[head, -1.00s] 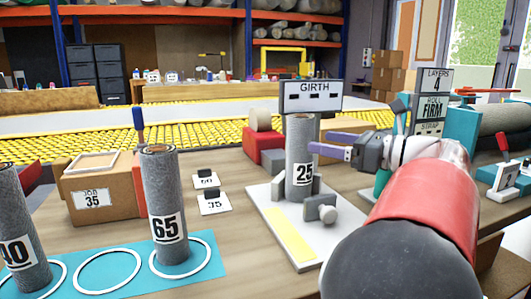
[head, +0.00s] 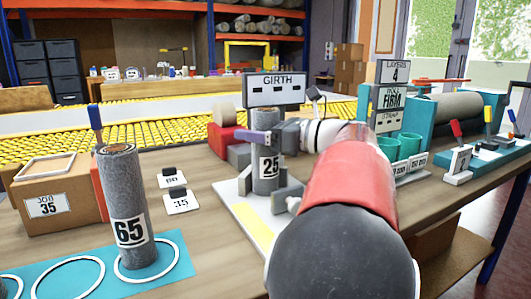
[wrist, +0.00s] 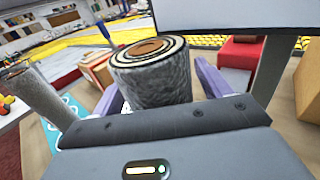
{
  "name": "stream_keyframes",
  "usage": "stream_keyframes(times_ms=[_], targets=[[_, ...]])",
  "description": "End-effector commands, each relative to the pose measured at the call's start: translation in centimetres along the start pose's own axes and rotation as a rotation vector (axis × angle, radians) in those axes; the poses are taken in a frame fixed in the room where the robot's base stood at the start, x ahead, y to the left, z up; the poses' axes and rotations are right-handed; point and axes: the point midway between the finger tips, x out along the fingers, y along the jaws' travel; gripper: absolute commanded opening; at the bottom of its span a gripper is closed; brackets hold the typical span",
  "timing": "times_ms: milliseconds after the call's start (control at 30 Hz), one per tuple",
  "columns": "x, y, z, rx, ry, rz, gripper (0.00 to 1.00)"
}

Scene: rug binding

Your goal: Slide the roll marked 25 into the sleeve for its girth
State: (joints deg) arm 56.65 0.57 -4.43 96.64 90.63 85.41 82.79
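The grey roll marked 25 (head: 267,182) stands upright in the girth gauge (head: 235,213), between its grey jaws. The gauge's GIRTH display (head: 277,91) shows only dashes. In the wrist view the roll's spiral top (wrist: 150,52) is between the purple fingers of my gripper (wrist: 160,92). The gripper is open, with a gap visible on the right side. In the head view my gripper (head: 262,138) is at the roll's upper part. Two teal sleeves (head: 388,147) (head: 410,143) stand right of the gauge behind small number labels that I cannot read clearly.
A roll marked 65 (head: 124,190) stands on a teal mat (head: 165,250) at left. Small cards (head: 181,202) lie between it and the gauge. A JOB 35 box (head: 48,205) is at far left. A sign reading LAYERS 4, FIRM (head: 391,97) stands behind the sleeves.

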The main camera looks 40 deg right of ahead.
Motion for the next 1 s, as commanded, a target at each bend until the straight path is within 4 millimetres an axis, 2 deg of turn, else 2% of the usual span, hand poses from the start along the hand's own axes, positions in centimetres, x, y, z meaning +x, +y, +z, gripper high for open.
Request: stream_keyframes(times_ms=[67, 367, 767, 867, 1000], targets=[[0.0, 0.0, 0.0, 0.0, 0.0, 0.0, 0.66], [0.0, 0.0, 0.0, -0.001, 0.0, 0.0, 0.27], [-0.8, 0.0, 0.8, -0.003, 0.0, -0.002, 0.25], [-1.6, 0.0, 1.7, -0.003, 0.0, -0.002, 0.25], [-3.8, -0.1, 2.8, -0.003, 0.0, -0.003, 0.25]])
